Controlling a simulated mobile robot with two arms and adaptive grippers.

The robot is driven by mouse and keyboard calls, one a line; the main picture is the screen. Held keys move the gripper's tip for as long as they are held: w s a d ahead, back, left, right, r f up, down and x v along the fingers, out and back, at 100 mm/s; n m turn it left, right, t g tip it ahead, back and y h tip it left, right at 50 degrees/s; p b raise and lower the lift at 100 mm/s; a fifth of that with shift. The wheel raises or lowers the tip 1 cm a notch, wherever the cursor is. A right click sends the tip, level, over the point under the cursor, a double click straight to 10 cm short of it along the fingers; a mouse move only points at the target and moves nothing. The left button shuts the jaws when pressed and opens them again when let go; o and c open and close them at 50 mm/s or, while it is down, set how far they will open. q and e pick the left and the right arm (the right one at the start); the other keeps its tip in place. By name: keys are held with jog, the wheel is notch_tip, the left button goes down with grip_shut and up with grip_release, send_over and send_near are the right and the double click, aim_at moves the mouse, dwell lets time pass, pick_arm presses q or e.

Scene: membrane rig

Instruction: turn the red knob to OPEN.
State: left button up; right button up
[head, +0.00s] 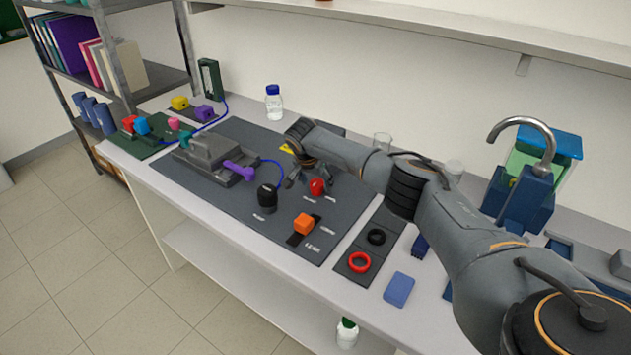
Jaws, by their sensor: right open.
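The red knob (317,187) sits on the dark grey mat (225,215) on the bench, with small white lettering by it that is too small to read. My right gripper (309,186) comes down over the knob from behind, with its fingers open around or just beside it. I cannot tell whether a finger touches the knob. The gripper and wrist hide part of the mat behind the knob. My left gripper is not in view.
An orange slider block (303,223) and a black knob (267,197) stand close to the red knob. A grey clamp device with a purple lever (239,171) is to the left. Red ring (359,262) and black ring (376,237) lie at right. A bottle (273,103) stands behind.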

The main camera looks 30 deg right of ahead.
jog(key=shift+c, duration=0.7)
jog(key=c, duration=1)
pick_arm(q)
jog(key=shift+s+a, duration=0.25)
